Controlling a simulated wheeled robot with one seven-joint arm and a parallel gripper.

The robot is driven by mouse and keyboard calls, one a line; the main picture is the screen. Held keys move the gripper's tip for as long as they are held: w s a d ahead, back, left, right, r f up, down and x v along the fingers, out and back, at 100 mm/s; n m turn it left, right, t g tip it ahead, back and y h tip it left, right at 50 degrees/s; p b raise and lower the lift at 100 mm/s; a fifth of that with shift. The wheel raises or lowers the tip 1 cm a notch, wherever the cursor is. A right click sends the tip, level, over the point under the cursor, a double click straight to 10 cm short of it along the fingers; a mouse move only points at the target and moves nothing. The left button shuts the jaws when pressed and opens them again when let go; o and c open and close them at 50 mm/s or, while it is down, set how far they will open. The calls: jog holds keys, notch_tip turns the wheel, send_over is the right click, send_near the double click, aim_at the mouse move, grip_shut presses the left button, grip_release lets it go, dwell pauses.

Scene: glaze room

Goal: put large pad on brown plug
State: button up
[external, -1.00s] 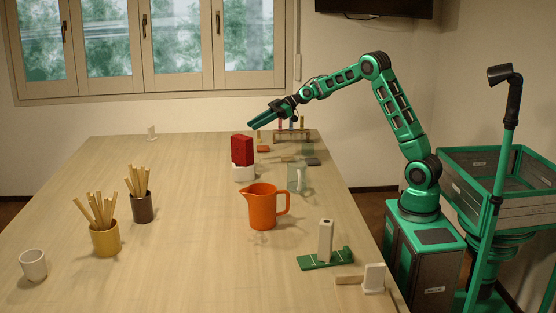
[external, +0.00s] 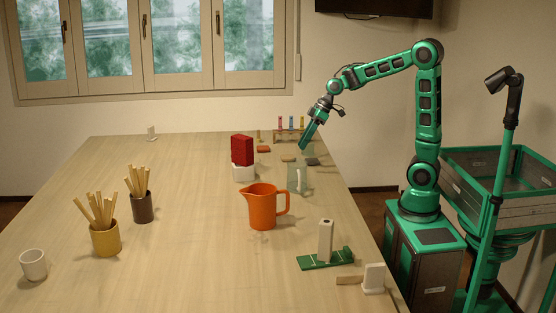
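Several small flat pieces lie at the far right of the table: an orange one (external: 263,149), a tan one (external: 288,159) and a dark grey one (external: 312,161). I cannot tell which of them is the large pad. A small brownish upright piece (external: 259,136) stands behind the orange one; I cannot tell whether it is the brown plug. My gripper (external: 303,147) points down and left, above the area of the tan and grey pieces. It appears empty. Its fingers overlap in this view, so its opening is unclear.
A rack with coloured tubes (external: 291,125) stands behind my gripper. A clear jug (external: 299,178), an orange jug (external: 262,207) and a red block (external: 242,150) on a white base stand nearer. A green board (external: 325,260) holds a pale post.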

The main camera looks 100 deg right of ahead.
jog(key=s+a+f+m+g, duration=0.2)
jog(key=s, duration=0.7)
jog(key=s+a+f+m+g, duration=0.2)
jog(key=s+a, duration=0.1)
jog(key=s, duration=0.7)
jog(key=s+a+f+m+g+h, duration=0.1)
jog(key=s+a+f+m+g, duration=0.1)
jog(key=s, duration=0.8)
jog(key=shift+s+a, duration=0.15)
jog(key=shift+a, duration=0.3)
